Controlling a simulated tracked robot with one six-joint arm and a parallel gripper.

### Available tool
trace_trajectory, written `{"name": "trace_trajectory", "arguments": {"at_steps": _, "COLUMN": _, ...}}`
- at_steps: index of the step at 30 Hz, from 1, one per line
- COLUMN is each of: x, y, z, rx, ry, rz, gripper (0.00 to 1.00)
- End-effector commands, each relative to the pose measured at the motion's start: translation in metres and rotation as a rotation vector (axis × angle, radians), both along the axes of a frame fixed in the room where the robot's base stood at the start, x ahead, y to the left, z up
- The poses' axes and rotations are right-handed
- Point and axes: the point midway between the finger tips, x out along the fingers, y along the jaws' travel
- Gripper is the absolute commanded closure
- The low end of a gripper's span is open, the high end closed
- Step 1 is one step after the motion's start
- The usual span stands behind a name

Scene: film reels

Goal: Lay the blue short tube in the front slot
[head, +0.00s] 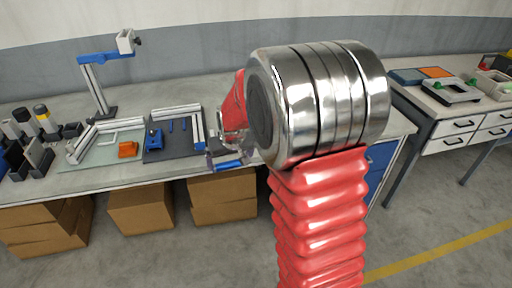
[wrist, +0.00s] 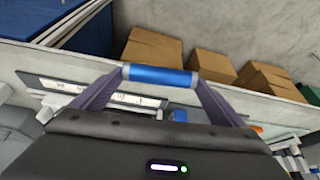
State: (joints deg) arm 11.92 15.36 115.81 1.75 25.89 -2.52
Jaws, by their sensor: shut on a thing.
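The blue short tube (head: 229,164) is held in my gripper (head: 227,160) at the front edge of the workbench, in the head view. In the wrist view the tube (wrist: 158,76) lies crosswise between the two fingertips of my gripper (wrist: 160,75), which is shut on its ends. I cannot make out clearly which part is the front slot. My own arm hides the bench to the right.
A pale green mat (head: 95,157) with white rails and an orange block (head: 127,149) lies farther left. A blue-topped stand (head: 92,88) rises at the back. Cardboard boxes (head: 222,196) sit under the bench. A second bench (head: 440,112) stands at right.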

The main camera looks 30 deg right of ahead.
Motion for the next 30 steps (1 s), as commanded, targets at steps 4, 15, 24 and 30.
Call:
{"name": "trace_trajectory", "arguments": {"at_steps": 4, "x": -0.003, "y": 0.058, "z": -0.006, "rx": -0.001, "ry": 0.004, "rz": 0.091, "gripper": 0.35}}
{"name": "trace_trajectory", "arguments": {"at_steps": 15, "x": -0.011, "y": 0.115, "z": -0.011, "rx": -0.006, "ry": 0.008, "rz": 0.189, "gripper": 0.35}}
{"name": "trace_trajectory", "arguments": {"at_steps": 24, "x": -0.011, "y": 0.114, "z": -0.011, "rx": -0.005, "ry": 0.008, "rz": 0.188, "gripper": 0.35}}
{"name": "trace_trajectory", "arguments": {"at_steps": 30, "x": -0.011, "y": 0.112, "z": -0.011, "rx": -0.005, "ry": 0.008, "rz": 0.185, "gripper": 0.35}}
